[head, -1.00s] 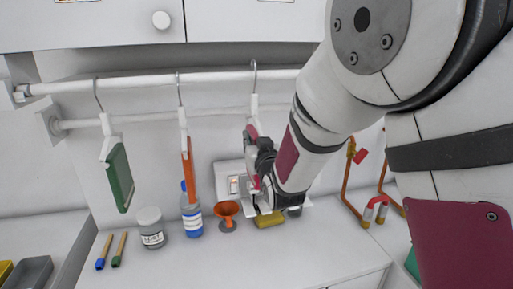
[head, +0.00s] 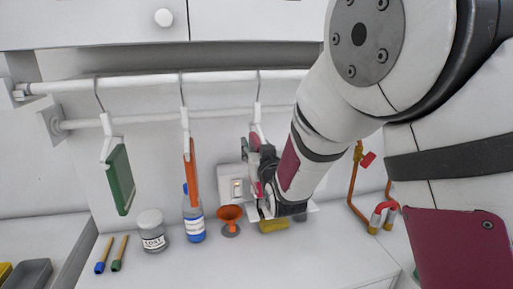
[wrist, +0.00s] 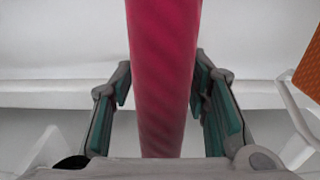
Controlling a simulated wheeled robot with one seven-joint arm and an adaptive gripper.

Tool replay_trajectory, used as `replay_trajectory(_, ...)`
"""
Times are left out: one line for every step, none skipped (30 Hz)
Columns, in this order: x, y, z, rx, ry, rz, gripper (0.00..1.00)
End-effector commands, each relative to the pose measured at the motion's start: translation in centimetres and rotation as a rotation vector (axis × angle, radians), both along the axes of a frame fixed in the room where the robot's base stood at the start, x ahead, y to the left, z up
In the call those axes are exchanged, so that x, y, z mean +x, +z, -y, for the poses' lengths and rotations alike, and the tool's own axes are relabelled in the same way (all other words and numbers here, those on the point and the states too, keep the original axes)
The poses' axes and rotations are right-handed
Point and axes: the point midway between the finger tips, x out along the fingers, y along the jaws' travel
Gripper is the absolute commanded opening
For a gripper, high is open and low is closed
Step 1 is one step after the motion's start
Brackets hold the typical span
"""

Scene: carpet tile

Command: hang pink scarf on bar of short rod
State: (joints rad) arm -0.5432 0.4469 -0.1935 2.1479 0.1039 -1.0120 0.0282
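The pink scarf (head: 254,141) is on a white hanger with a grey hook (head: 259,84), at the upper rod (head: 140,82). The hook's top is about level with the other hooks; I cannot tell whether it bears on the rod. My gripper (head: 258,185) is at the scarf, below the hanger, partly hidden by my arm. A second, lower rod (head: 100,123) runs behind. My arm hides both rods' right parts.
A green cloth (head: 121,180) and an orange cloth (head: 192,172) hang to the left. Below stand a grey jar (head: 151,231), a bottle (head: 192,220), an orange funnel (head: 230,214) and a yellow block (head: 273,226). Copper pipes (head: 354,180) are at right.

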Motion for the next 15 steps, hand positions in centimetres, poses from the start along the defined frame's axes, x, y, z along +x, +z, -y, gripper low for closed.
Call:
replay_trajectory(0.0,0.0,0.0,0.000,0.000,0.000,0.43)
replay_trajectory(0.0,0.0,0.0,0.000,0.000,0.000,0.43)
replay_trajectory(0.0,0.0,0.0,0.000,0.000,0.000,0.43)
replay_trajectory(0.0,0.0,0.0,0.000,0.000,0.000,0.43)
replay_trajectory(0.0,-0.1,0.0,0.000,0.000,-0.001,0.43)
replay_trajectory(0.0,-0.1,0.0,-0.001,0.000,-0.002,0.43)
replay_trajectory(-0.1,-0.1,0.0,-0.001,0.000,-0.002,0.43)
replay_trajectory(-0.2,-0.1,0.1,-0.001,0.000,-0.002,0.43)
replay_trajectory(-0.4,-0.1,0.1,-0.001,0.000,-0.002,0.43)
replay_trajectory(-0.7,-0.1,0.2,-0.001,0.000,-0.002,0.43)
replay_trajectory(-1.0,0.0,0.3,-0.001,0.000,-0.002,0.43)
replay_trajectory(-1.5,0.0,0.4,-0.001,0.000,-0.002,0.43)
replay_trajectory(-2.0,0.0,0.6,0.001,0.000,-0.001,0.43)
replay_trajectory(-2.5,0.0,0.7,0.000,0.000,-0.002,0.43)
replay_trajectory(-3.2,0.0,1.0,0.000,0.000,-0.002,0.43)
